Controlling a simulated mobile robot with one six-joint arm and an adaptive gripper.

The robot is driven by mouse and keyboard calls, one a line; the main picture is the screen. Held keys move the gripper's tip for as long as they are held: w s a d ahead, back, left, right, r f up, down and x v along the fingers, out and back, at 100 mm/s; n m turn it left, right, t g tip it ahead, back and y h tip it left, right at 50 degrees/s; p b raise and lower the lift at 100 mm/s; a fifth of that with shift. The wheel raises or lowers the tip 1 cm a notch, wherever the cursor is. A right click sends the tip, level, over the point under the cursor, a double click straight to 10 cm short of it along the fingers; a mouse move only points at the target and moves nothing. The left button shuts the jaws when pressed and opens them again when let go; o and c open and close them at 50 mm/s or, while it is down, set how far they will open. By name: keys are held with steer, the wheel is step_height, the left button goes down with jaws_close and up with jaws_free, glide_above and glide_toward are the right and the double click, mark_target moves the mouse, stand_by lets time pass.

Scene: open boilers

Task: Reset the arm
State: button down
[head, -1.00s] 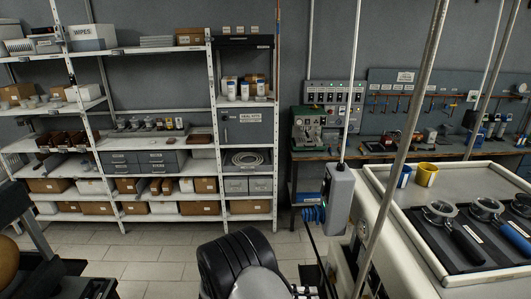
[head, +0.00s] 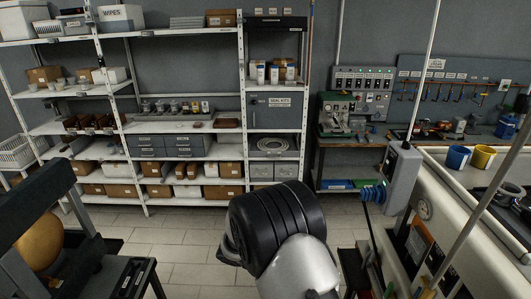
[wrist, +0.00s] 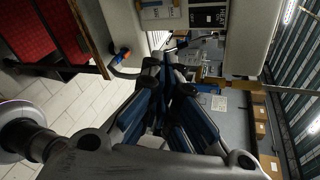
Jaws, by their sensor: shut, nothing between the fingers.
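My gripper (wrist: 168,92) shows in the wrist view, its blue-padded black fingers drawn together with nothing between them. In the head view a black-capped, silver part of my arm (head: 280,230) stands at the bottom middle. My gripper's fingers do not show in the head view.
White shelving (head: 242,110) with boxes and drawers stands ahead. A green machine (head: 335,117) sits on a back bench. At right is a white counter with a blue cup (head: 457,157) and a yellow cup (head: 482,156). Open tiled floor (head: 175,240) lies before the shelves.

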steer(key=s+d+m+y+b, duration=0.2)
steer(key=s+m+y+b, duration=0.5)
steer(key=s+m+b, duration=0.45)
steer(key=s+a+f+m+t+y+b, duration=0.2)
steer(key=s+m+t+y+b, duration=0.1)
steer(key=m, duration=0.6)
steer(key=s+a+f+m+t+y+b, duration=0.2)
steer(key=s+m+b, duration=0.4)
steer(key=m, duration=0.4)
steer(key=shift+a+f+t+y+b, duration=0.3)
steer(key=shift+f+t+y+b, duration=0.3)
steer(key=shift+f+t+y, duration=0.3)
